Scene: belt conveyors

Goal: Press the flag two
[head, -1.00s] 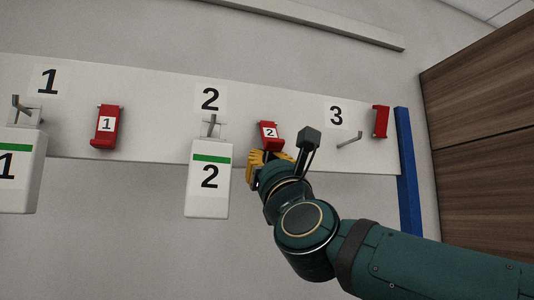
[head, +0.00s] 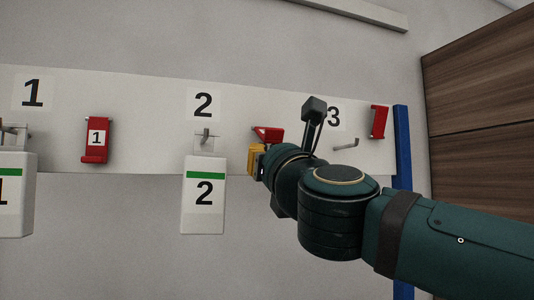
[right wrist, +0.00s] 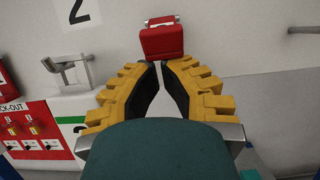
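Flag two is the red piece (head: 268,133) on the white board, between the hooks numbered 2 and 3. In the head view its lower part is hidden behind my right gripper and its number does not show. The red flag also shows in the right wrist view (right wrist: 162,41), just beyond the fingertips. My right gripper (head: 256,160), with yellow fingers, is just below the flag. In the right wrist view its fingertips (right wrist: 159,66) are drawn together with only a narrow gap, holding nothing. I cannot tell whether they touch the flag. My left gripper is not in view.
A white block numbered 2 (head: 203,208) hangs left of my gripper, under a hook (head: 206,135). Red flag one (head: 97,140) is farther left and another red flag (head: 379,122) is at the right. A blue post (head: 402,145) stands at the board's right end.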

